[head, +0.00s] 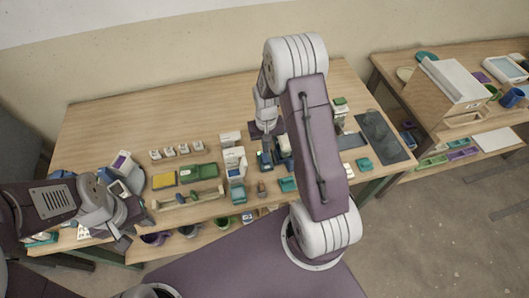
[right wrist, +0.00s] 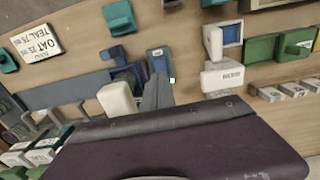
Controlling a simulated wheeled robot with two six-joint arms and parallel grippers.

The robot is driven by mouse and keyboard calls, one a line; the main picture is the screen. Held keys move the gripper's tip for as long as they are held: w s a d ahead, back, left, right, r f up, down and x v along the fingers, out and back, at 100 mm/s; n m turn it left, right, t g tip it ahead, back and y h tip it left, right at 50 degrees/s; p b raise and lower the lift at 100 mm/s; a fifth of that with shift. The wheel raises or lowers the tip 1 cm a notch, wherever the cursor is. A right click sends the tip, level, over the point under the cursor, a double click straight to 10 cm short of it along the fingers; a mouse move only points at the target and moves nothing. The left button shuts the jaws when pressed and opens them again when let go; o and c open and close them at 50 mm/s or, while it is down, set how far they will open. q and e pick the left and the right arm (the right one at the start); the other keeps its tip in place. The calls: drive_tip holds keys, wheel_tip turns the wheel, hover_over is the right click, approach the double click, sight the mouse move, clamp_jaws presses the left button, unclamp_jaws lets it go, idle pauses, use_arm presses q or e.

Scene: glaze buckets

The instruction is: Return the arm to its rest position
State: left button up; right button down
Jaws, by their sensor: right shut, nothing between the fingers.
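My right arm reaches up over the middle of the workbench (head: 95,130) and bends down. Its gripper (head: 265,138) is above the small items at the bench's middle, partly hidden by the arm. In the right wrist view the narrow fingers (right wrist: 158,92) are shut with nothing between them, near a blue item (right wrist: 158,58) and a white item (right wrist: 118,100). My left arm comes in low at the left, and its gripper (head: 118,228) hangs over the bench's front left edge. Its finger opening is too unclear to judge.
A dark mat (head: 385,140) lies at the right. A second table (head: 385,70) with a box-like rack (head: 452,85) stands further right. Bare bench remains at the back left.

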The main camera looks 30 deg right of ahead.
drive_tip(key=shift+a+r, duration=0.1)
idle(0.4)
drive_tip(key=a+r+n+t, duration=0.15)
drive_tip(key=a+r, duration=0.25)
drive_tip(key=r, duration=0.5)
drive_tip(key=s+a+r, duration=0.1)
drive_tip(key=s+a, duration=0.2)
drive_tip(key=s, duration=0.9)
drive_tip(key=shift+s+a+n, duration=0.25)
drive_tip(key=shift+s+n, duration=0.1)
drive_tip(key=shift+n, duration=0.1)
drive_tip(key=shift+s+r, duration=0.1)
drive_tip(key=shift+r, duration=0.05)
